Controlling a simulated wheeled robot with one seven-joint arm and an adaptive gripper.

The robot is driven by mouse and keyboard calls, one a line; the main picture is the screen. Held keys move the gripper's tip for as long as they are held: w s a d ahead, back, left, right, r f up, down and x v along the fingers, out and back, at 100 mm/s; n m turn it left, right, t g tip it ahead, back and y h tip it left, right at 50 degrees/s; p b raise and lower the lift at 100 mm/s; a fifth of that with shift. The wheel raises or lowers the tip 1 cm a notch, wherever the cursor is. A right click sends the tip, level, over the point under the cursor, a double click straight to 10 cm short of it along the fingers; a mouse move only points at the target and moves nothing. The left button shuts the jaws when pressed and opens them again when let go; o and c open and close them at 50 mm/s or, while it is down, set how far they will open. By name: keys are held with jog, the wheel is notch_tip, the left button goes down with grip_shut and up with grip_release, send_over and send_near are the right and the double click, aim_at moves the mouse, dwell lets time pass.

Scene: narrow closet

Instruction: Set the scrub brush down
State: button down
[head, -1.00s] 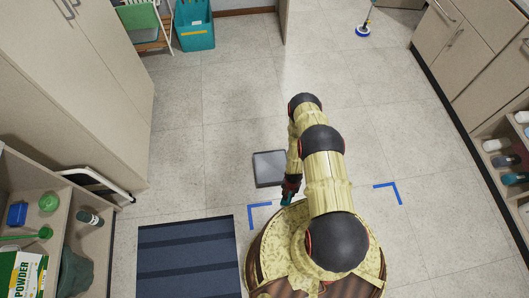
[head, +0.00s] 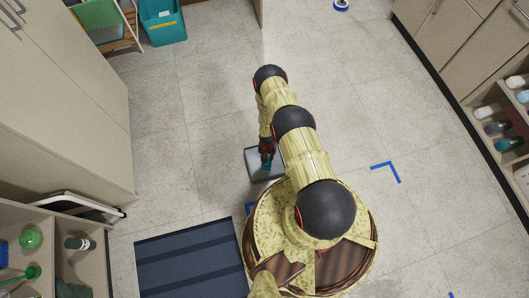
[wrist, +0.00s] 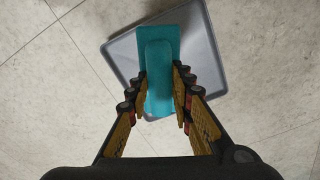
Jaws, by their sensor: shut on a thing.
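The scrub brush (wrist: 158,75) is a teal block with a raised handle. My gripper (wrist: 160,95) is shut on its handle. In the head view my gripper (head: 267,153) points down, and a bit of the teal brush (head: 266,165) shows below it. A flat grey tray (head: 252,166) lies on the floor under the brush. In the wrist view the tray (wrist: 203,70) sits behind the brush, turned at an angle. The brush's far end overlaps the tray's far edge there. I cannot tell whether the brush touches the tray.
A dark blue striped mat (head: 190,262) lies left of my base. An open shelf (head: 88,262) and tall cabinets (head: 60,100) stand at the left. A teal bin (head: 162,22) is at the back. Blue floor tape (head: 388,167) marks the right.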

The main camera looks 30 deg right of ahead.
jog(key=w+f, duration=0.1)
jog(key=w+f+b, duration=0.1)
jog(key=f, duration=0.1)
jog(key=w+f+b, duration=0.1)
jog(key=shift+w+d+f, duration=0.15)
jog(key=shift+d+f, duration=0.2)
jog(key=shift+f, duration=0.05)
jog(key=f, duration=0.1)
jog(key=f+b, duration=0.2)
jog(key=shift+w+f, duration=0.35)
jog(key=shift+f, duration=0.05)
jog(key=shift+d+r, duration=0.1)
jog(key=c, duration=1.6)
grip_release()
